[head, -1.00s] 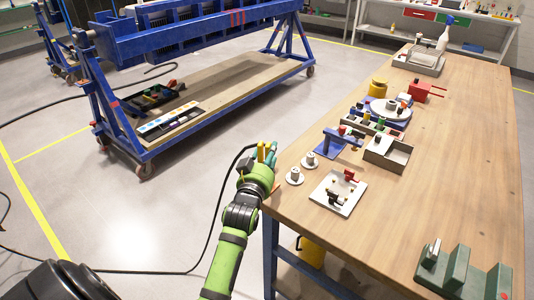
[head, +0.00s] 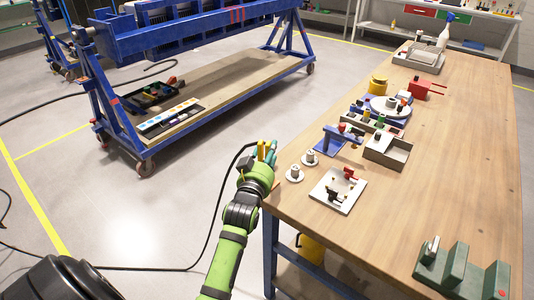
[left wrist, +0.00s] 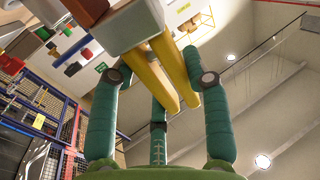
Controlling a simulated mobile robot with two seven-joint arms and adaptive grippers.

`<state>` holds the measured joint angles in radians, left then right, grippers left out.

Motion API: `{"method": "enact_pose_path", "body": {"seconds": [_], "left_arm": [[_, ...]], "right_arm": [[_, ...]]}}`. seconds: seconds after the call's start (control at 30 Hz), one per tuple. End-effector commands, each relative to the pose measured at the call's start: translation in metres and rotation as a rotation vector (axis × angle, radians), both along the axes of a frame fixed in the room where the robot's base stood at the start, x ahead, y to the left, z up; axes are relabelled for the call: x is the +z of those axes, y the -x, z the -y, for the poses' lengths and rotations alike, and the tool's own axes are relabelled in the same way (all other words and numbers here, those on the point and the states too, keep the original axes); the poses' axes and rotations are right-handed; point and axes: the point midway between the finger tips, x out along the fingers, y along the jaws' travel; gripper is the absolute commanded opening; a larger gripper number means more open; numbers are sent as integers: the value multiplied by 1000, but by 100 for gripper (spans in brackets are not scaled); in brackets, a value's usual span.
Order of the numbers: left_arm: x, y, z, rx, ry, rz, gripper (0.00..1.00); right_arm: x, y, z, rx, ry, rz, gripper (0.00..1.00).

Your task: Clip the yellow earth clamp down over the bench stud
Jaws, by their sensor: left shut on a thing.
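My left gripper (head: 267,156) is at the left edge of the wooden bench, its teal fingers shut on the yellow earth clamp (head: 261,150). A black cable runs from the clamp down to the floor. In the left wrist view the clamp's two long yellow bars (left wrist: 150,75) lie between the teal fingers (left wrist: 172,115). A pale grey block (left wrist: 136,24) covers the far end of the bars, so I cannot tell whether they touch a stud. I cannot pick out the bench stud with certainty in either view. My right gripper is not in view.
Two round grey pieces with pegs (head: 295,174) stand near the bench edge. A green fixture (head: 462,272) stands front right.

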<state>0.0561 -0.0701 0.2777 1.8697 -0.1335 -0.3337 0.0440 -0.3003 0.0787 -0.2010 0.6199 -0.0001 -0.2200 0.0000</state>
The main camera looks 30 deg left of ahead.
Motion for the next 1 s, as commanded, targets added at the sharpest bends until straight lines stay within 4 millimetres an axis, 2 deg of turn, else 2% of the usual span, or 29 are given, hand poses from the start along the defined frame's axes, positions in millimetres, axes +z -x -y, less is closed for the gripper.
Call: {"method": "enact_pose_path", "body": {"seconds": [0.87, 0.9, 0.93, 0.97, 1.0], "left_arm": [[-8, 0, 0, 0, -2, 6, 0], [-8, 0, 0, 0, -2, 6, 55], [-8, 0, 0, 0, -2, 6, 67], [-8, 0, 0, 0, -2, 6, 75], [-8, 0, 0, 0, -2, 5, 75]], "right_arm": [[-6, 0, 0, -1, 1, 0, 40], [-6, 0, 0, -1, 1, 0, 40], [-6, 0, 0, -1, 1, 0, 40], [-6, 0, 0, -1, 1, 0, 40], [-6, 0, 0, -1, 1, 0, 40]]}}
